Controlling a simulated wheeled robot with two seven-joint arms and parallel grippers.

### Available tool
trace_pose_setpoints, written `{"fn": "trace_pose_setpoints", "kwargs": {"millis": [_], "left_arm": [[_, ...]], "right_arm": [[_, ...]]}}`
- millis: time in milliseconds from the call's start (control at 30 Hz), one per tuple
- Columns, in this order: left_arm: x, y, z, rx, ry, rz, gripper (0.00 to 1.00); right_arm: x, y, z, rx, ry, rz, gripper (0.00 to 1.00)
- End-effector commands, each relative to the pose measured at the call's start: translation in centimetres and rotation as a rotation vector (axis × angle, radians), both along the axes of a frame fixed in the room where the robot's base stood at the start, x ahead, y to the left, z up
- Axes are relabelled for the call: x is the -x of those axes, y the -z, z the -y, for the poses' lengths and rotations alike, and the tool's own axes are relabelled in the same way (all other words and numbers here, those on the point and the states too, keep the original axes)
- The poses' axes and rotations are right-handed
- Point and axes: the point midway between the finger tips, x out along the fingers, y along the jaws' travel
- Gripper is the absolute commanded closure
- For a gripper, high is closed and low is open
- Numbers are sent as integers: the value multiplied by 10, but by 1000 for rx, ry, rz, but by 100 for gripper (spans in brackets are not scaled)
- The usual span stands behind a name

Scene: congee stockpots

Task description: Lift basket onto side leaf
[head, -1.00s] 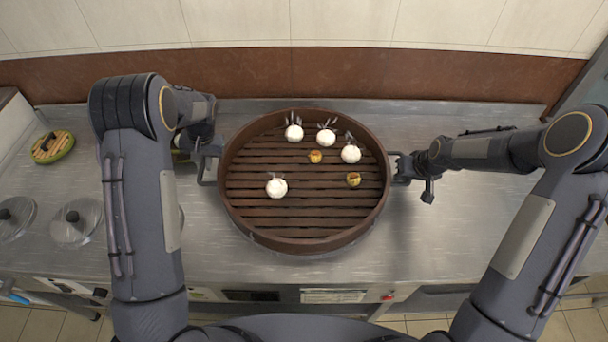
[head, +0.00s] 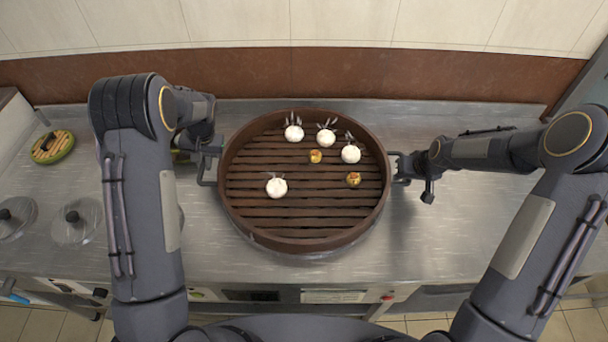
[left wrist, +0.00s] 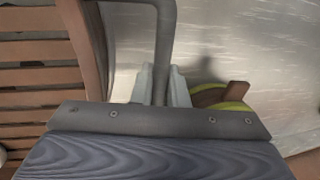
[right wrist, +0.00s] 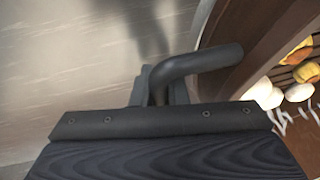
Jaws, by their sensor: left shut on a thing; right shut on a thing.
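The round brown slatted basket (head: 305,235) is in the middle of the head view, over the steel counter. It holds several white buns and small yellow pieces, such as a bun (head: 276,187) and a yellow piece (head: 353,179). My left gripper (head: 208,152) is shut on the basket's left handle; the grey handle bar (left wrist: 163,50) runs between the fingers in the left wrist view. My right gripper (head: 402,170) is shut on the right handle, and that bent bar (right wrist: 195,62) shows in the right wrist view. The fingertips are partly hidden. The basket looks about level.
The steel counter (head: 460,220) is clear to the right of the basket. Two lids (head: 77,222) lie at the left, and a small green-rimmed round item (head: 53,146) sits at the far left. A brown wall band (head: 300,75) runs behind the counter.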

Motion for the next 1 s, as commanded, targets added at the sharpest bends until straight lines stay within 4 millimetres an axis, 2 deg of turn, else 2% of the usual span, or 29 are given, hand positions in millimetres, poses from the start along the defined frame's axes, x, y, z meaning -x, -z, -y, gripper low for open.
{"fn": "trace_pose_setpoints", "kwargs": {"millis": [567,1000], "left_arm": [[-2,-7,-1,-1,0,6,100],[-1,-45,-1,-1,0,5,100]], "right_arm": [[-1,-6,0,0,1,3,100],[-1,-44,0,0,0,3,100]]}}
